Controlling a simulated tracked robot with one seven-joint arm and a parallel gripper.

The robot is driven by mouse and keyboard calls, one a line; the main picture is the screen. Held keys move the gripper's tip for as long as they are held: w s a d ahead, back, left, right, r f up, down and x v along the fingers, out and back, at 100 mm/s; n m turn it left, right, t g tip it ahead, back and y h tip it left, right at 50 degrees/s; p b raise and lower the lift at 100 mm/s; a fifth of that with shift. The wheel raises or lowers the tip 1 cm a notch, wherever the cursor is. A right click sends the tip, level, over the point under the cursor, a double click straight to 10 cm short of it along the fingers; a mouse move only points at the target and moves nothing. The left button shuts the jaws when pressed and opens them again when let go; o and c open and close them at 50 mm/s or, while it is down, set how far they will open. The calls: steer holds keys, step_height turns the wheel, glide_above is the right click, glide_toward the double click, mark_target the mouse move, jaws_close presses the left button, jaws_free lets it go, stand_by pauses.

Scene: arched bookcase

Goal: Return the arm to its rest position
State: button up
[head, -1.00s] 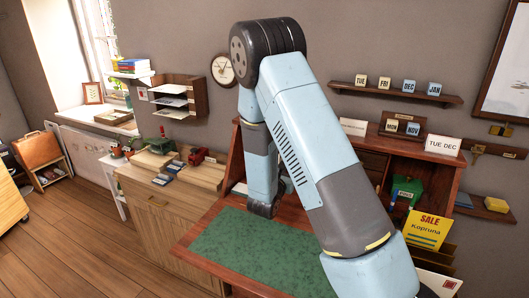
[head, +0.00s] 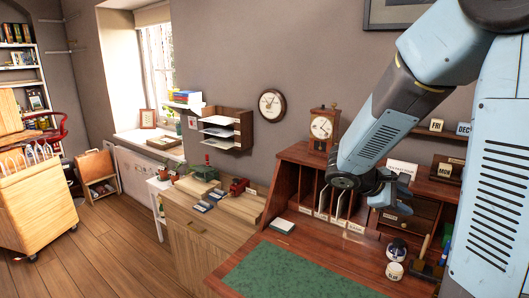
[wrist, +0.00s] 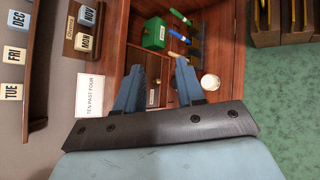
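My light blue arm comes in from the right in the head view and bends toward the desk. My gripper (head: 382,192) is partly hidden behind its wrist link there, in front of the desk's upright shelves. In the wrist view my gripper (wrist: 158,82) shows two blue fingers with a clear gap between them. Nothing is held in the gap. Beyond the fingers are a white card reading "TEN PAST FOUR" (wrist: 90,96) and a green box (wrist: 154,33).
The wooden desk (head: 300,248) has a green mat (head: 285,272), pigeonholes and a clock (head: 323,128) on top. Small pots (head: 395,270) stand at its right. A lower cabinet (head: 190,240) stands left of it. The wooden floor (head: 110,262) at left is mostly open.

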steer(key=s+a+r+m+t+y, duration=0.2)
steer(key=s+a+r+m+y, duration=0.2)
steer(key=s, duration=0.4)
steer(key=s+a+r+m+t+y, duration=0.2)
steer(key=s+a+r+m+y, duration=0.3)
steer(key=s+a+m+y, duration=0.1)
steer(key=shift+s+a+r+m+y, duration=0.3)
steer(key=shift+s+a+y, duration=0.6)
steer(key=shift+s+a, duration=0.2)
